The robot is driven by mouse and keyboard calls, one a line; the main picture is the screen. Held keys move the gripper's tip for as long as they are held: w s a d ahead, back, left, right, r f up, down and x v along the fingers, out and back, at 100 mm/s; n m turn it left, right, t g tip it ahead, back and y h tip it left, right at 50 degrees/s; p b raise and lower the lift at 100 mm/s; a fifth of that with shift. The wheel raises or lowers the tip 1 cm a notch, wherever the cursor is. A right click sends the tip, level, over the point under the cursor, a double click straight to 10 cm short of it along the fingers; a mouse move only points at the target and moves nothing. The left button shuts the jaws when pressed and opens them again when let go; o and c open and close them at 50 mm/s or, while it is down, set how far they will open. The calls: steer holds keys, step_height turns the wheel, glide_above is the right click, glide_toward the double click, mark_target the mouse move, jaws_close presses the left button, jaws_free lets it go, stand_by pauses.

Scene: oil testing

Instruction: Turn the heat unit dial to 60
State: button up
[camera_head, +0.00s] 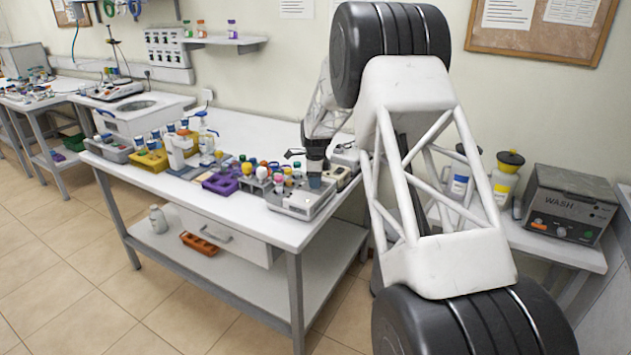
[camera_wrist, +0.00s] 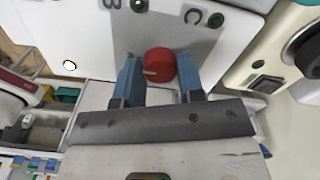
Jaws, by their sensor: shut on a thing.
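The heat unit (camera_head: 301,205) is a pale grey box near the front right of the white bench, with small coloured-cap vials standing behind and beside it. In the wrist view its grey panel (camera_wrist: 165,25) shows the letters B and C. A round red dial (camera_wrist: 160,62) with a small pale mark sits at the panel's edge. My gripper (camera_wrist: 159,68) has its two blue fingers on either side of the dial and is shut on it. The dial's scale numbers cannot be read. In the head view my gripper (camera_head: 315,178) is at the unit; the dial is hidden there.
A beige device (camera_head: 341,176) with a black knob (camera_wrist: 308,50) stands close on the right of the heat unit. A purple rack (camera_head: 220,184) and several bottles stand to the left. A WASH unit (camera_head: 570,205) is on the side table at right.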

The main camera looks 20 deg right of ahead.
stand_by(0.3)
steer(key=o, duration=0.9)
steer(key=shift+r, duration=0.1)
steer(key=shift+r, duration=3.85)
